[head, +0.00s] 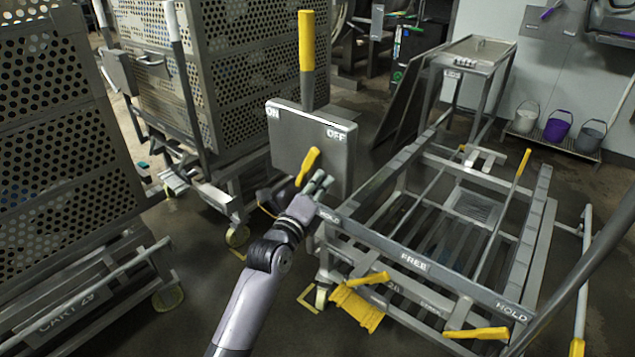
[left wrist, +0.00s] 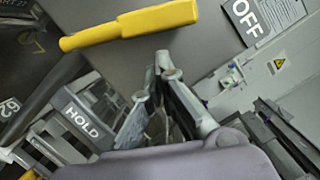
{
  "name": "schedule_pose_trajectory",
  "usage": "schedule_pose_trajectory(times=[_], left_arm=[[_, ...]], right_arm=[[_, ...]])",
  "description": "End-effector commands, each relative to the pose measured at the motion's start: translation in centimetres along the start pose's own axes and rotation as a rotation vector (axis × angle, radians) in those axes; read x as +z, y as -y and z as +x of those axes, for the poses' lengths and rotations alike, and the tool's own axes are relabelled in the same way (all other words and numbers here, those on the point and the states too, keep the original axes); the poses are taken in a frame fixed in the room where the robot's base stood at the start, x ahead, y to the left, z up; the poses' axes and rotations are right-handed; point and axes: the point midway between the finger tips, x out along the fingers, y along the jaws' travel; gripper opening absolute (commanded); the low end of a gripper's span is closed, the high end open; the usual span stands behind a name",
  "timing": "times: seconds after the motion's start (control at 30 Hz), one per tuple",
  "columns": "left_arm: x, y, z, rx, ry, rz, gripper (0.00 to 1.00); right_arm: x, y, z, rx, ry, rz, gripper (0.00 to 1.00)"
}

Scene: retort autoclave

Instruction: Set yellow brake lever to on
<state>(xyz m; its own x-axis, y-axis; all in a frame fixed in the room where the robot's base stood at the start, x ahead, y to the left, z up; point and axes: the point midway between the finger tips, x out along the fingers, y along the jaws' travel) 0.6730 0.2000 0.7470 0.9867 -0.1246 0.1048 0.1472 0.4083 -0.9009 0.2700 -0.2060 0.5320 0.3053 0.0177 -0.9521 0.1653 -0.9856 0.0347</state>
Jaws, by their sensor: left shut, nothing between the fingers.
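A grey panel (head: 290,135) bears the labels ON at its left and OFF at its right. A yellow lever grip (head: 307,167) stands in front of the panel's lower part, between the two labels. In the left wrist view this yellow grip (left wrist: 150,22) crosses the top, with a dark shaft running down to the left. A second, taller yellow handle (head: 306,40) rises above the panel. My left gripper (head: 320,183) is shut and empty, just right of the lower grip. In the left wrist view its fingertips (left wrist: 168,65) lie below the grip, apparently apart from it. My right gripper is out of view.
A metal frame (head: 413,262) marked HOLD and FREE, with yellow pedals, stands at right. Perforated cage carts (head: 60,125) stand at left. Buckets (head: 557,126) sit by the back wall. Open floor (head: 215,290) lies between the carts and the frame.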

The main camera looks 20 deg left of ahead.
Motion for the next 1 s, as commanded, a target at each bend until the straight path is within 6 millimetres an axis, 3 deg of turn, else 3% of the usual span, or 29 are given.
schedule_pose_trajectory(times=[0.2, 1.0], left_arm=[[1.1, 0.1, 0.3, -0.001, -0.001, -0.001, 0.0], [1.5, 0.3, 0.5, 0.012, -0.001, -0.049, 0.0]], right_arm=[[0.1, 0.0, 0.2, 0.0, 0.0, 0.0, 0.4], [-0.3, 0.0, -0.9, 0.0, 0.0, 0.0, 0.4]])
